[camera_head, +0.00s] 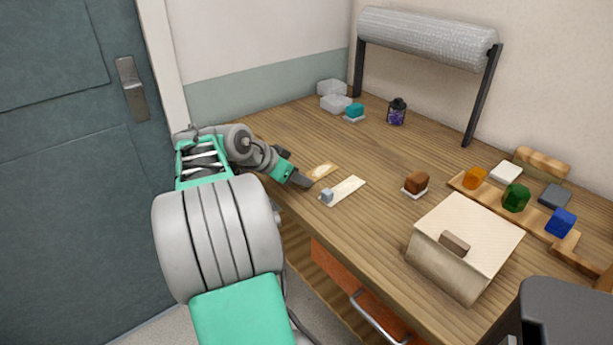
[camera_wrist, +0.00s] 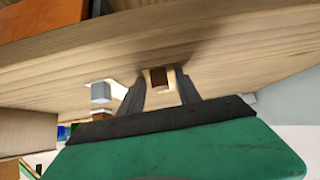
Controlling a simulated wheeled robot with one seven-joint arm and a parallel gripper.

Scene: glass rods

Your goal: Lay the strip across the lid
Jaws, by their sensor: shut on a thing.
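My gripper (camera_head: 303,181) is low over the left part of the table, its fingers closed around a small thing. In the wrist view its two dark fingers (camera_wrist: 161,92) flank a brown piece (camera_wrist: 160,77) with a paler part beside it. A tan and whitish strip (camera_head: 321,171) shows at the fingertips in the head view; the fingers hide part of it. A separate white strip (camera_head: 348,187) lies nearby with a small grey-blue cube (camera_head: 327,196) on its near end; the cube also shows in the wrist view (camera_wrist: 100,92). The cream box's flat lid (camera_head: 470,222) is at right, bare on top.
A brown block (camera_head: 416,181) on a white pad stands between strips and box. Orange, green and blue pieces sit on a wooden rack (camera_head: 490,196) at right. A dark jar (camera_head: 397,111), clear containers (camera_head: 334,97) and a bubble-wrap roll (camera_head: 425,38) are at the back.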

